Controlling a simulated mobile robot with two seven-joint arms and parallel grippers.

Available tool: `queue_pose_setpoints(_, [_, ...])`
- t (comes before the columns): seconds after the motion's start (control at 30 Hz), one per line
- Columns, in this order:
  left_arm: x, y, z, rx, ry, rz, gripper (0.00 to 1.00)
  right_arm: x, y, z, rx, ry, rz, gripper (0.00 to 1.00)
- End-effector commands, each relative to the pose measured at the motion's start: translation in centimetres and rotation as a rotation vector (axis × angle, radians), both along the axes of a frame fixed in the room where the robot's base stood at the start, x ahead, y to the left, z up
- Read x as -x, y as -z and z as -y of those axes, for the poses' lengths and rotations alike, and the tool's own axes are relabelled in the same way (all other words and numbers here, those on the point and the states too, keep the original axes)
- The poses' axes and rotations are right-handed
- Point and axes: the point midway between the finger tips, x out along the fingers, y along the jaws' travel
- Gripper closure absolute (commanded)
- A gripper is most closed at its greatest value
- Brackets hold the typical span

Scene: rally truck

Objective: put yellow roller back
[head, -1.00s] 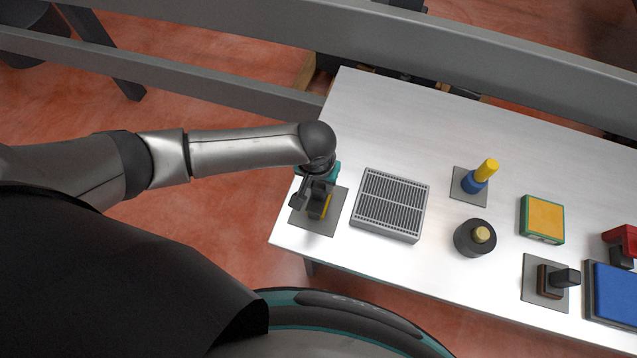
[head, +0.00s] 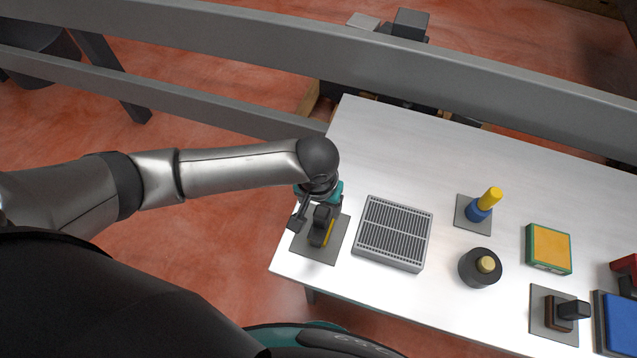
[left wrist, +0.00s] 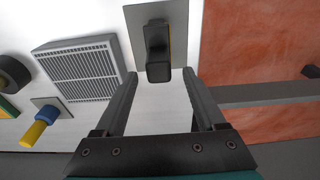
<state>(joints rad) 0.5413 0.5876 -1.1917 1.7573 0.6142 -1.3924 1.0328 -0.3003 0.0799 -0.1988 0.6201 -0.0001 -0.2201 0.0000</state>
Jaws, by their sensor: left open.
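A black-handled tool with a yellow edge (head: 328,234), which looks like the yellow roller, stands on a grey square plate (head: 312,250) at the table's left end. In the left wrist view, its black handle (left wrist: 157,55) shows over the grey plate (left wrist: 180,30). My left gripper (head: 316,214) is over the tool. Its fingers (left wrist: 159,76) are apart, with the handle between and just beyond the tips, and I see no contact. The gripper partly hides the tool in the head view. My right gripper is not in view.
A grey ribbed tray (head: 394,233) lies just right of the plate. Farther right are a blue-and-yellow peg (head: 486,203), a dark round pot (head: 480,267), a yellow pad (head: 549,248), a black-and-brown tool (head: 560,307) and a blue pad (head: 622,325). The table's back is clear.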

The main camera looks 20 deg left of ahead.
Motion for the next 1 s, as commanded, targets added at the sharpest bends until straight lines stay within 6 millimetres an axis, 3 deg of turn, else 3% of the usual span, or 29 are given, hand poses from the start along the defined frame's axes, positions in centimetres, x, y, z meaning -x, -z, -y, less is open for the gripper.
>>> queue_pose_setpoints(0.3, [0.7,-7.3,-0.1,0.001,0.001,0.002,0.28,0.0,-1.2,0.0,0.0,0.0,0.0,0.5])
queue_pose_setpoints(0.5, [1.0,-10.1,-0.1,0.0,0.0,0.0,0.28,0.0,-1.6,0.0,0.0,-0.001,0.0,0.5])
queue_pose_setpoints(1.0, [1.2,-11.0,-0.1,-0.001,0.0,-0.001,0.28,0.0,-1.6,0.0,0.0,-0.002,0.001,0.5])
